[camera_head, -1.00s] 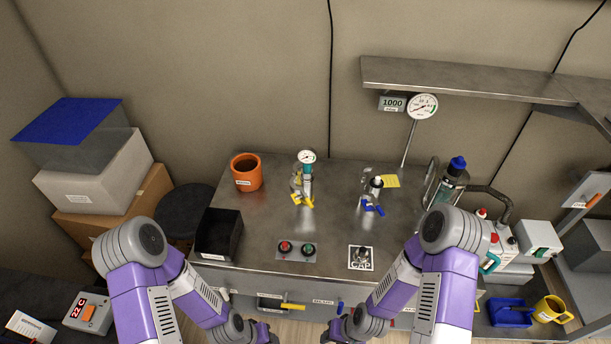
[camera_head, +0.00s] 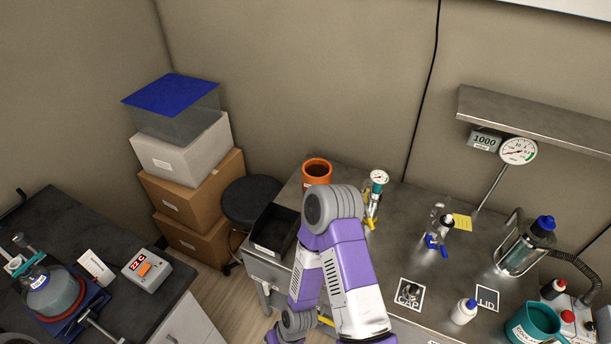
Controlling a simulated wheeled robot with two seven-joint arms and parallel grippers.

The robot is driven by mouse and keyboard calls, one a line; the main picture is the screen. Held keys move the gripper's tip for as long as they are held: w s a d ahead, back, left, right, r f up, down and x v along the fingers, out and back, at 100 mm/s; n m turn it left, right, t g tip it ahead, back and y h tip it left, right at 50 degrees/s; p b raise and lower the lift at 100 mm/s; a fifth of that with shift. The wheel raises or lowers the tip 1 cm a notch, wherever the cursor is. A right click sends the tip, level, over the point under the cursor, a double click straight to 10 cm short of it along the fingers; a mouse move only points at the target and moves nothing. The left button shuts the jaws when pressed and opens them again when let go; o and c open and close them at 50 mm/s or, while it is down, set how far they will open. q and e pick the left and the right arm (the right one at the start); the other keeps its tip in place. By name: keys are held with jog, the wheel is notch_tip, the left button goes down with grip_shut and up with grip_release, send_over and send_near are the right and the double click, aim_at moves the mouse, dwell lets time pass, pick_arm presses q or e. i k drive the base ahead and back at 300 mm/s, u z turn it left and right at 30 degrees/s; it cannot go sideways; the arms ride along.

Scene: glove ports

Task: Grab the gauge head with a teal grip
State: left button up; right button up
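The gauge head (camera_head: 379,178) has a small round white dial and a teal grip below it. It stands upright among glassware with yellow handles at the back of the steel bench (camera_head: 393,255). One arm of mine rises in the middle of the head view, apparently the right one. Its elbow is in front of the bench, left of and nearer than the gauge head. Only a bit of its gripper (camera_head: 276,337) shows at the bottom edge, and its fingers are cut off. My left gripper is out of view. Neither gripper is seen at the gauge head.
An orange pot (camera_head: 317,173) and a black bin (camera_head: 275,229) stand left of the gauge head. Glassware with blue handles (camera_head: 434,243) stands to its right. A wall shelf (camera_head: 530,118) overhangs the right side. Stacked boxes (camera_head: 185,150) and a stool (camera_head: 250,203) are at left.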

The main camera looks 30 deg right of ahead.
aim_at(380, 174)
jog(key=u, duration=1.65)
jog(key=k, duration=1.1)
jog(key=z, duration=1.5)
